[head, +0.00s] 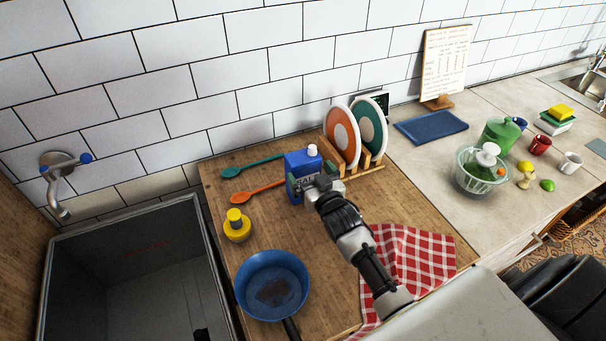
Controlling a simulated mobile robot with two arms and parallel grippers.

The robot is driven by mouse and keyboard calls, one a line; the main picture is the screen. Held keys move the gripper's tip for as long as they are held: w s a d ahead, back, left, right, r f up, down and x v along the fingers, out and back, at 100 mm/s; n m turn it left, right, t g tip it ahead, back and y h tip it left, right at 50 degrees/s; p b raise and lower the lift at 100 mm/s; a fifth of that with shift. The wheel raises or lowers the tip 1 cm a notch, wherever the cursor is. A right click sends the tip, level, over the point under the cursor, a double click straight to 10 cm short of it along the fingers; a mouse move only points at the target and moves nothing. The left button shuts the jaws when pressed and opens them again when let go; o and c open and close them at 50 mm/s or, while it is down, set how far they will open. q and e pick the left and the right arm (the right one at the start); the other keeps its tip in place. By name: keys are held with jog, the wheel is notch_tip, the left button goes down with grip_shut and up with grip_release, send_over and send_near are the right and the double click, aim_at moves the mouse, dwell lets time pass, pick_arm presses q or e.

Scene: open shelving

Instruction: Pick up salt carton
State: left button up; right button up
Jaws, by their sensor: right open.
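The salt carton (298,162) is a blue box with a white cap. It stands upright on the wooden counter, in front of the tiled wall. My right gripper (308,183) is at the near side of the carton, open, with its fingers by the carton's lower front. The gripper hides part of the carton's lower front, and I cannot tell whether the fingers touch it. My left gripper is not in view.
A rack (369,172) with an orange plate and a green plate stands close to the carton's right. Green (250,167) and orange (252,192) spoons, a yellow bottle (236,229) and a blue pan (271,287) lie left and nearer. A checked cloth (425,250) is at right.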

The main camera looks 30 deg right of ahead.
jog(key=w, duration=0.2)
jog(key=w+r+p, duration=0.1)
jog(key=shift+w, duration=0.35)
jog(key=shift+w+f, duration=0.15)
jog(key=shift+w, duration=0.25)
jog(key=c, duration=1.4)
jog(key=shift+r, duration=0.2)
jog(key=shift+c, duration=0.9)
jog(key=shift+r, duration=0.15)
